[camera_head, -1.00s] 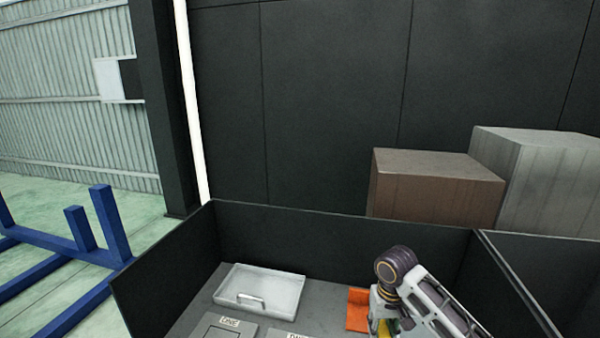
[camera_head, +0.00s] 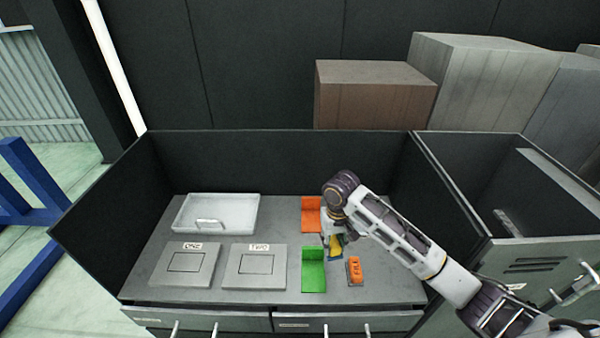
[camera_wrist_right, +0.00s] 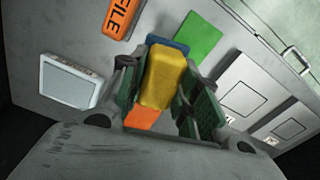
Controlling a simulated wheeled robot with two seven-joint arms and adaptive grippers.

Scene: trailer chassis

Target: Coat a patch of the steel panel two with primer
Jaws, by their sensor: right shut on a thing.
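Steel panel two (camera_head: 254,267) lies flat on the bench, labelled TWO, with an outlined square patch on its plain grey face. Panel one (camera_head: 185,265) lies to its left. My right gripper (camera_head: 334,243) is over the bench, right of panel two and apart from it. In the right wrist view, the gripper (camera_wrist_right: 160,85) is shut on a yellow block with a blue end (camera_wrist_right: 164,80); I cannot tell what tool it is. A green holder (camera_head: 313,280) and an orange holder (camera_head: 311,207) are close by. My left gripper is not in view.
A white tray with a handle (camera_head: 232,212) lies behind the panels. An orange block (camera_head: 355,271), marked FILE in the wrist view (camera_wrist_right: 122,16), lies right of the green holder. A pale framed item (camera_wrist_right: 68,82) shows in the wrist view. Dark walls (camera_head: 270,160) edge the bench.

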